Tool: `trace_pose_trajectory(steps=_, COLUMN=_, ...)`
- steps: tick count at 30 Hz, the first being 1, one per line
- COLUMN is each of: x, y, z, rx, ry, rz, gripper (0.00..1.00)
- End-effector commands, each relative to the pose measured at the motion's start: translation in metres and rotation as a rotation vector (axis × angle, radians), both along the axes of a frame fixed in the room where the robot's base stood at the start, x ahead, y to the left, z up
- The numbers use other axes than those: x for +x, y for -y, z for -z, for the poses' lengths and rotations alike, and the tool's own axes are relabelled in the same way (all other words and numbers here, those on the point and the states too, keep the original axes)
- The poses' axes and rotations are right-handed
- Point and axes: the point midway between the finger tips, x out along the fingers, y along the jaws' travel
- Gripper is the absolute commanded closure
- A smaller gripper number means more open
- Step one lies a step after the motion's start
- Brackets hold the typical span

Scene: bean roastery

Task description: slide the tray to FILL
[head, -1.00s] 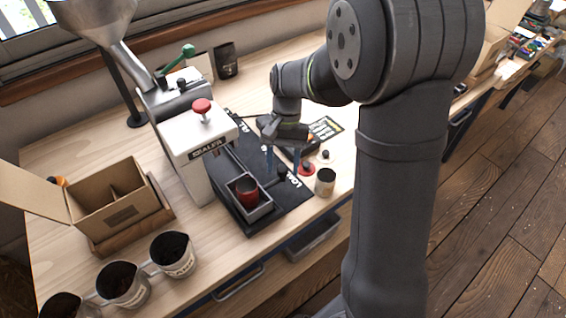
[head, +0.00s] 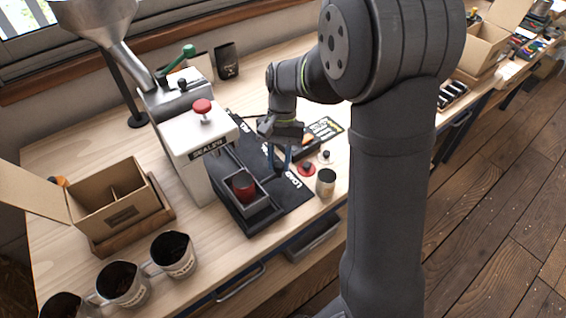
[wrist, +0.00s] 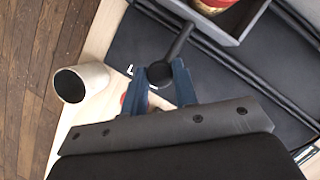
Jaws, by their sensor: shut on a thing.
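The tray (head: 262,211) is a dark grey open box on a black slide mat in front of the sealer. A red cup or tin (head: 243,185) stands in it. The tray's corner (wrist: 232,40) shows at the top of the wrist view, with a black handle rod ending in a round knob (wrist: 159,73). My gripper (head: 279,164) is beside the tray, with its blue fingers shut on the knob, as the wrist view shows (wrist: 165,78). White LOAD lettering (head: 294,181) is on the mat near the gripper. The FILL lettering is mostly hidden by the sealer.
The white sealer (head: 197,140) with a red knob stands behind the tray. A small pale cup (head: 326,183) and a red-based knobbed piece (head: 307,168) stand right of the gripper. A cardboard box (head: 115,205) and several jugs (head: 173,255) are at the left.

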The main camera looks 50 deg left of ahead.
Motion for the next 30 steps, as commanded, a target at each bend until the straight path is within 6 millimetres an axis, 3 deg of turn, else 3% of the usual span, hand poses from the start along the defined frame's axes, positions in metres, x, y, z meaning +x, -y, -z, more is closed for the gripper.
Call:
trace_pose_trajectory(steps=18, x=0.000, y=-0.150, z=0.001, rx=0.003, ry=0.001, rz=-0.001, gripper=1.00)
trace_pose_trajectory(steps=30, x=0.000, y=-0.217, z=0.000, rx=0.002, ry=0.001, rz=0.000, gripper=1.00)
